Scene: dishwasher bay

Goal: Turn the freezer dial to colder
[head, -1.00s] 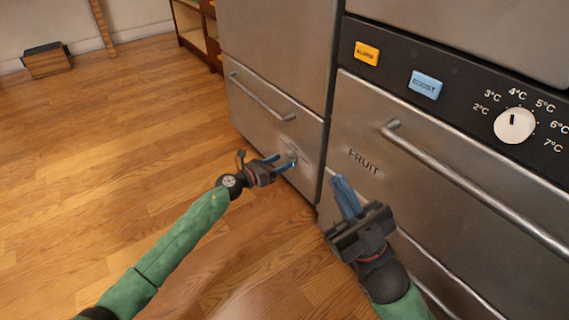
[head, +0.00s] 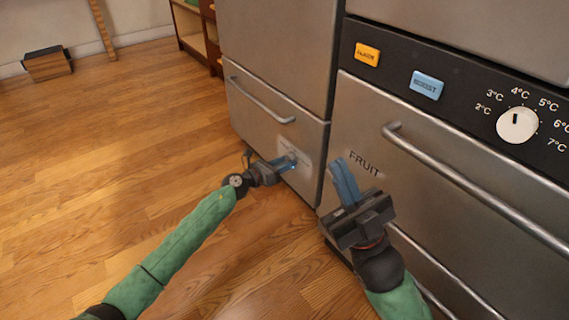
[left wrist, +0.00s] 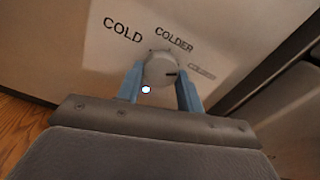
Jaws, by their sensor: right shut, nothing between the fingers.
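The freezer dial (left wrist: 160,70) is a round grey knob on the steel front, seen in the left wrist view. The labels COLD and COLDER stand above it, and a third label to its right is too blurred to read. Its dark mark points right, toward that blurred label. My left gripper (head: 290,162) is at the dial low on the left drawer front. In the left wrist view its blue fingers (left wrist: 160,88) flank the knob; whether they press on it is unclear. My right gripper (head: 340,165) is shut and empty in front of the FRUIT drawer.
A white dial (head: 517,125) with temperatures in °C, an orange button (head: 367,54) and a blue BOOST button (head: 427,85) sit on the black panel at right. Bar handles (head: 480,190) (head: 258,98) stick out from the drawers.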

